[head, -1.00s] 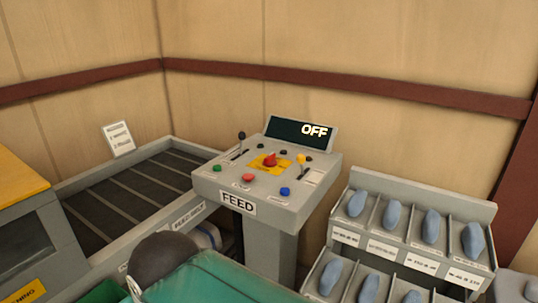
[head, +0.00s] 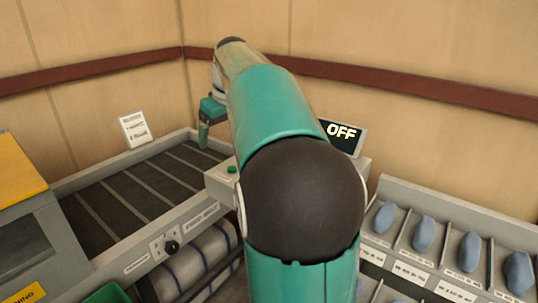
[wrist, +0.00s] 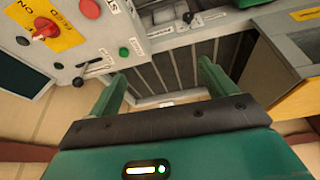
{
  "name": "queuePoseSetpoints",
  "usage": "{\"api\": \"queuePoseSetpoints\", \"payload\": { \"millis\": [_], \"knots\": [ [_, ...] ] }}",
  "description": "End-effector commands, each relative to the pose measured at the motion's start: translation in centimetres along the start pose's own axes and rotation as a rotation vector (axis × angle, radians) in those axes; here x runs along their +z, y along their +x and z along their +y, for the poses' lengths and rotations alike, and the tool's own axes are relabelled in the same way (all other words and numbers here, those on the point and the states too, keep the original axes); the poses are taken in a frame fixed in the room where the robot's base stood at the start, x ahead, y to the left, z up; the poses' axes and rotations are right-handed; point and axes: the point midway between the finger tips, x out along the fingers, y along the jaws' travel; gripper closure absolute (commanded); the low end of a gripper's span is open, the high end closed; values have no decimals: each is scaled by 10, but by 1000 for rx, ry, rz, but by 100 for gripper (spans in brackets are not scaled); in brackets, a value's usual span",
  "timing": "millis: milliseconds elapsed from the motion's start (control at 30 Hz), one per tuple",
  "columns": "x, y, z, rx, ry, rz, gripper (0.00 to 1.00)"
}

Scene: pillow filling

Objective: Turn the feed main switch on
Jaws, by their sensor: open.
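The FEED console (head: 218,183) is mostly hidden behind my raised arm in the head view; its display (head: 345,134) reads OFF. In the wrist view the red switch (wrist: 46,29) sits on a yellow plate (wrist: 68,40) with FEED and ON lettering, at the upper left. My gripper (wrist: 161,76) is open and empty, its two green fingers apart. The fingers are to the right of the switch in that view, pointing toward the conveyor, not touching the switch. In the head view my gripper (head: 204,134) hangs over the far end of the conveyor.
Beside the switch are a red button (wrist: 90,9), a green button (wrist: 123,52) and a dark lever (wrist: 95,62). The slatted conveyor (head: 135,190) lies left of the console. A rack with blue pieces (head: 470,250) stands at the right.

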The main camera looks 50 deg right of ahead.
Motion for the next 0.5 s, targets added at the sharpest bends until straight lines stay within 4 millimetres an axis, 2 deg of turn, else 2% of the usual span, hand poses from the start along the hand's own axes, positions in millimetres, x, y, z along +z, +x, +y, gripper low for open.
{"api": "queuePoseSetpoints", "payload": {
  "millis": [33, 267, 367, 500],
  "knots": [
    [-3, 4, 24, -3, 3, -3, 16],
    [0, 20, 127, -23, -12, -2, 16],
    [11, 28, 173, -30, -21, 2, 16],
    [37, 41, 234, -41, -34, 11, 16]
  ]
}}
